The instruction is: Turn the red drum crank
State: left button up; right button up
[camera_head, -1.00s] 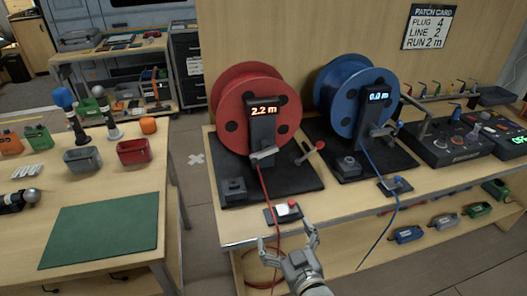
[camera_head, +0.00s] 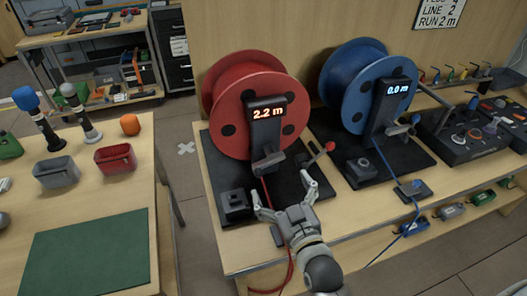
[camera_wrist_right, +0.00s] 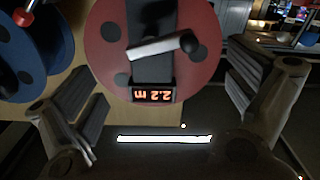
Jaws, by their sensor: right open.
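The red drum (camera_head: 235,95) stands on a dark base on the bench; its display (camera_head: 268,113) reads 2.2 m. A grey lever (camera_head: 268,160) sits below the display and shows large in the wrist view (camera_wrist_right: 155,48). My right gripper (camera_head: 283,188) is open and empty, in front of the drum, below and left of the red knob, apart from it. My left gripper is out of view.
The blue drum (camera_head: 345,85), reading 0.0 m, stands right of the crank. A red cable (camera_head: 290,270) hangs by the bench front, near my arm. A table (camera_head: 145,220) with a green mat (camera_head: 90,250) and bins stands left, with a floor gap between.

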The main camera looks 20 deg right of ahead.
aim_at(270, 164)
jog(key=w, duration=0.3)
jog(key=shift+w+a+r+p, duration=0.1)
jog(key=shift+w+r+p, duration=0.2)
jog(key=shift+w+p, duration=0.1)
jog(key=w, duration=0.4)
jog(key=shift+w, duration=0.3)
jog(key=shift+w+f, duration=0.1)
jog(key=shift+w, duration=0.55)
jog(key=shift+c, duration=0.3)
jog(key=c, duration=0.9)
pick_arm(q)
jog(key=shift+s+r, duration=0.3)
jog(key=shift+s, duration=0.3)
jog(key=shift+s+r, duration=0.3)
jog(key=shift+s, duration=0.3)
pick_arm(e)
jog(key=shift+a, duration=0.1)
pick_arm(q)
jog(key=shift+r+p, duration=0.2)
jog(key=shift+p, duration=0.25)
pick_arm(e)
jog(key=shift+m, duration=0.3)
